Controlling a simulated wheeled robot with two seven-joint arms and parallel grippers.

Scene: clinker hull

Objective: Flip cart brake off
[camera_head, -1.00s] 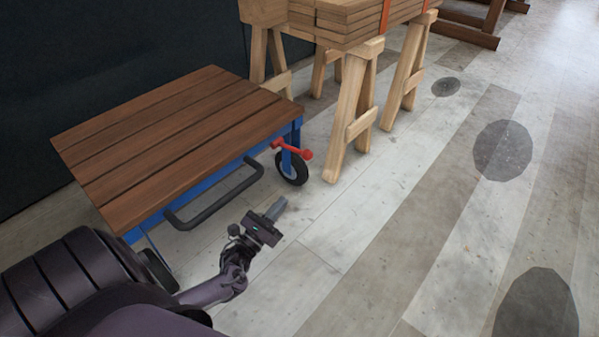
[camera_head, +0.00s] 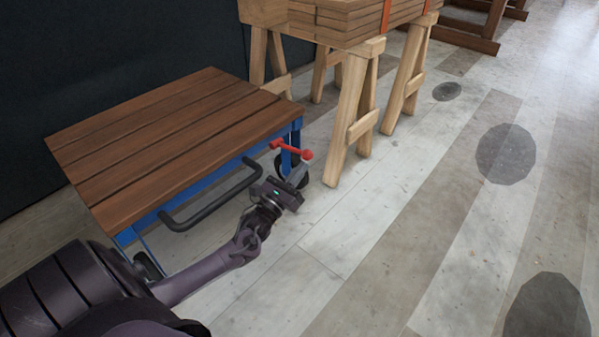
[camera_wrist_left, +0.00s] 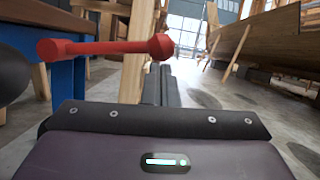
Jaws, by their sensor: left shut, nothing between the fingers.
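The cart (camera_head: 165,145) has a brown plank top on a blue frame, with a dark push handle (camera_head: 212,198) along its near side. Its red brake lever (camera_head: 291,150) sticks out at the right corner above the wheel (camera_head: 288,168). In the left wrist view the lever (camera_wrist_left: 105,47) lies level, its knob (camera_wrist_left: 160,47) just beyond and above the fingertips. My left gripper (camera_head: 298,178) is shut and empty, just below the red knob; contact cannot be told. The gripper partly hides the wheel. My left gripper's fingers (camera_wrist_left: 161,85) also show in the wrist view. My right gripper is not in view.
Wooden sawhorses (camera_head: 355,115) carrying a stack of planks (camera_head: 350,20) stand just behind and right of the cart. A dark wall (camera_head: 100,50) is behind it. The plank floor (camera_head: 400,240) to the right is clear. A wooden hull (camera_wrist_left: 260,40) shows in the wrist view.

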